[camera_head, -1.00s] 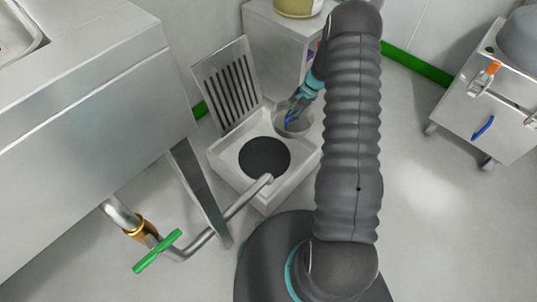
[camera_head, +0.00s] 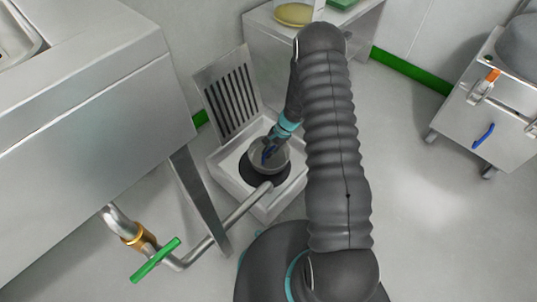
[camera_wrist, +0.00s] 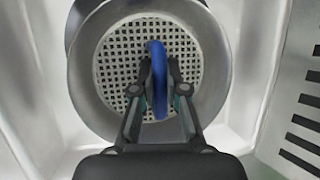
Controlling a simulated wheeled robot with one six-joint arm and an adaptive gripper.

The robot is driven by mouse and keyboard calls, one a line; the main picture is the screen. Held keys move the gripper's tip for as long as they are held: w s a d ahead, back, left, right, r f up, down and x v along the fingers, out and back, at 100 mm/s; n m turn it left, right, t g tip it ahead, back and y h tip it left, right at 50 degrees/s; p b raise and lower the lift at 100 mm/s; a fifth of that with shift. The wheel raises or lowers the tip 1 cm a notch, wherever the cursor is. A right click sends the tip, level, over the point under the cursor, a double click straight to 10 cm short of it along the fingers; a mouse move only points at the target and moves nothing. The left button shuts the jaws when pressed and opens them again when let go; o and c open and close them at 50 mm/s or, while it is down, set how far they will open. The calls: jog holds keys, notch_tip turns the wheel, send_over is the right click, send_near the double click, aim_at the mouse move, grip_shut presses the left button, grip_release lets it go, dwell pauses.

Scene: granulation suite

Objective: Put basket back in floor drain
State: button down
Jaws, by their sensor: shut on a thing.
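The basket (camera_head: 281,163) is a round metal strainer with a perforated bottom and a blue handle. In the wrist view the basket (camera_wrist: 88,95) fills the middle, with its blue handle (camera_wrist: 158,75) upright between my fingers. My gripper (camera_head: 270,150) is shut on that handle; it also shows in the wrist view (camera_wrist: 159,93). The basket is over the dark round opening (camera_head: 250,177) of the floor drain (camera_head: 222,170), covering much of it. A dark crescent shows at its left and lower side. I cannot tell its height above the opening.
The slotted grate (camera_head: 230,93) leans upright at the drain's back edge. A pipe (camera_head: 235,217) with a green-handled valve (camera_head: 155,260) ends over the drain's front. A steel sink unit (camera_head: 90,120) stands left, a cabinet (camera_head: 262,65) behind. Floor at right is clear up to a cart (camera_head: 490,125).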

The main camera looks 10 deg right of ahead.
jog(key=shift+f, duration=0.9)
jog(key=shift+f, duration=0.2)
jog(key=c, duration=1.2)
grip_release()
jog(key=shift+r, duration=0.1)
